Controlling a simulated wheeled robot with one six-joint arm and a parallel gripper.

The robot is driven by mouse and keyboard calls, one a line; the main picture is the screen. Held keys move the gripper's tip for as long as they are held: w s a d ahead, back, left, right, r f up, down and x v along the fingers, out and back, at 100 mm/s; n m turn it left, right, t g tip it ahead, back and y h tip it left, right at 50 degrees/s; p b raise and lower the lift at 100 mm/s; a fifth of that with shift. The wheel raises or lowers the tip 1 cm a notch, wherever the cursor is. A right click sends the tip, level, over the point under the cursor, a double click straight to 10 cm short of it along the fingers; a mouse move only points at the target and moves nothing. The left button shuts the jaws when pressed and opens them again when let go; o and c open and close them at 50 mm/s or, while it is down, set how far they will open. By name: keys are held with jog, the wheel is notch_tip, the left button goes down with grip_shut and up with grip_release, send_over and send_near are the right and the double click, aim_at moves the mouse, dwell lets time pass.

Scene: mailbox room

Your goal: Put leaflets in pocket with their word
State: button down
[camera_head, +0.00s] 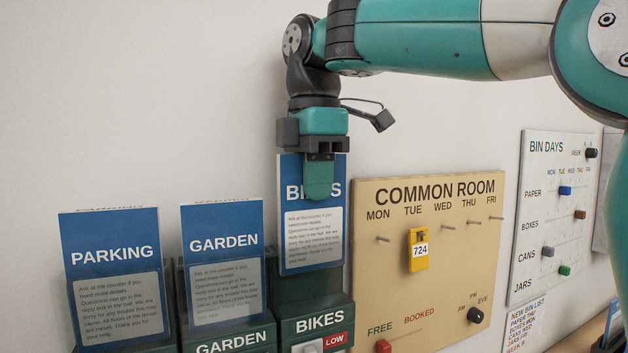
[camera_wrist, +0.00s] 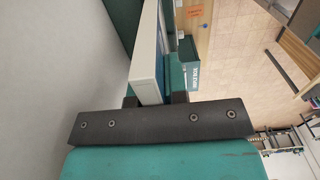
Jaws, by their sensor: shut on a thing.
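My gripper (camera_head: 319,178) is shut on a blue leaflet (camera_head: 311,225) headed BIKES, with a white text panel. It holds the leaflet upright by its top, and a finger covers part of the word. The leaflet's lower edge is at the top of the dark green BIKES pocket (camera_head: 318,324); I cannot tell whether it is inside. The PARKING leaflet (camera_head: 112,270) and GARDEN leaflet (camera_head: 222,258) stand in pockets to the left. The GARDEN pocket (camera_head: 235,343) shows its label. In the wrist view, the held leaflet (camera_wrist: 148,55) shows edge-on between the fingers.
The BIKES pocket has a red LOW tag (camera_head: 336,340). Right of it, a tan COMMON ROOM board (camera_head: 400,285) with pegs and a yellow 724 tag (camera_head: 419,249) is close by. A BIN DAYS board (camera_head: 540,240) hangs farther right. The wall above the left pockets is clear.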

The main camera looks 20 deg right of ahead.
jog(key=c, duration=1.1)
grip_release()
notch_tip(320, 180, up, 17)
jog(key=p, duration=0.9)
jog(key=shift+r, duration=0.2)
